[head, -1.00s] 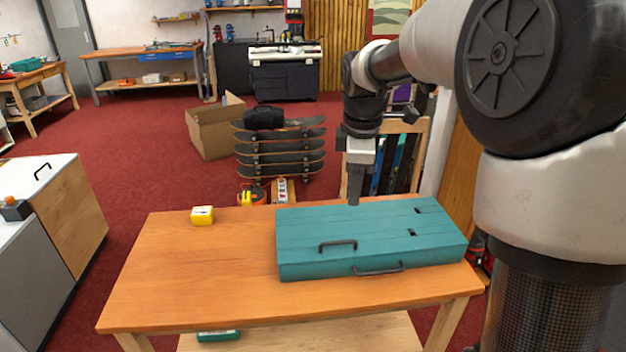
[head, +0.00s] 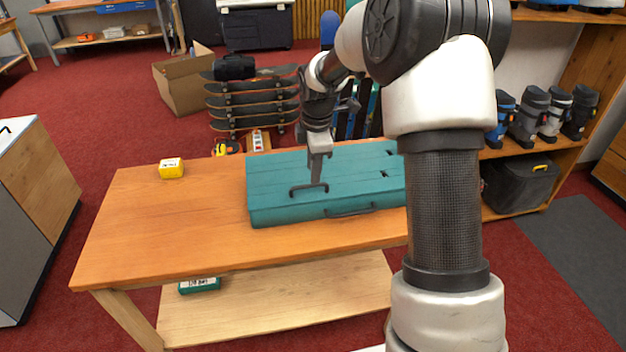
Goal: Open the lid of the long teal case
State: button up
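The long teal case (head: 275,178) lies on the wooden bench (head: 160,225) with its lid shut. A dark handle (head: 309,189) stands on top of the lid near the front, and another dark handle (head: 351,210) is on the front side. My gripper (head: 316,181) points down over the lid, with its tips at or just behind the top handle. I cannot tell whether it touches the handle. Its fingers look close together, but their gap is not clear from this angle. My arm hides the right end of the case.
A small yellow box (head: 171,168) stands at the bench's back left. A teal box (head: 199,285) lies on the lower shelf. Stacked skateboards (head: 252,100) and a cardboard box (head: 184,82) are behind the bench.

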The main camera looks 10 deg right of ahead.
send_over(313, 195)
jog(key=shift+f, duration=2.3)
grip_shut()
